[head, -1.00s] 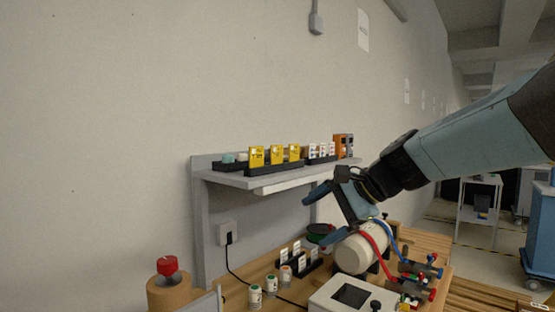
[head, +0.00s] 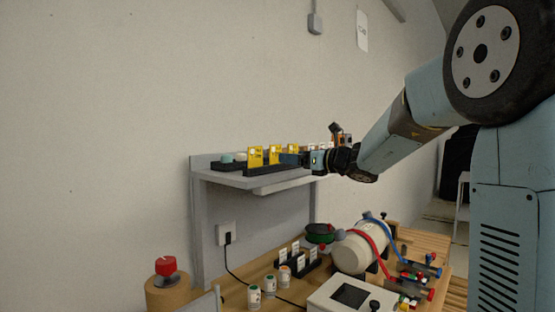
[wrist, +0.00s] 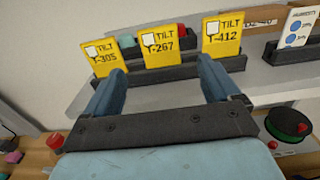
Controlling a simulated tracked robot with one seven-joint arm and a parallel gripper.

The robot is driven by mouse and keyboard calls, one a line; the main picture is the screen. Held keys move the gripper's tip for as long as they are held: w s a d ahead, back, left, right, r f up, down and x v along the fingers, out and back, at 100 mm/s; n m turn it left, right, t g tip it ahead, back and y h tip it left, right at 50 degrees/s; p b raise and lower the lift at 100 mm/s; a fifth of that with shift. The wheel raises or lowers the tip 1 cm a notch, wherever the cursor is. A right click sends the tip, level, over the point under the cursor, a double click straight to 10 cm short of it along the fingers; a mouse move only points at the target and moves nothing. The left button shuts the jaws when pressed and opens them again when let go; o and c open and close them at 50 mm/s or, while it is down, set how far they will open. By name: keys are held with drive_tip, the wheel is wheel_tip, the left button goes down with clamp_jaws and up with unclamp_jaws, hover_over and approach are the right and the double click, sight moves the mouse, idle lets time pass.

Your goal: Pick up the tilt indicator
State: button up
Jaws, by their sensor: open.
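Three yellow tilt indicators stand upright in a dark rack on the grey shelf (head: 235,180). In the wrist view they read T-305 (wrist: 102,56), T-287 (wrist: 162,49) and T-412 (wrist: 225,36). In the head view the left one (head: 255,156) and middle one (head: 274,154) show clearly; the right one (head: 293,149) is partly covered by my gripper. My gripper (wrist: 160,84) is open and empty, its two blue fingers pointing at the rack. The T-287 indicator is between the finger directions, with T-412 near the right fingertip. The fingertips appear short of the indicators.
White cards (wrist: 297,27) stand in a rack to the right on the shelf. Teal round items (head: 228,157) sit at its left end.

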sight(276, 154)
drive_tip(key=x, duration=1)
drive_tip(key=shift+w+a+r, duration=0.1)
drive_tip(key=shift+w+a, duration=0.05)
drive_tip(key=c, duration=1)
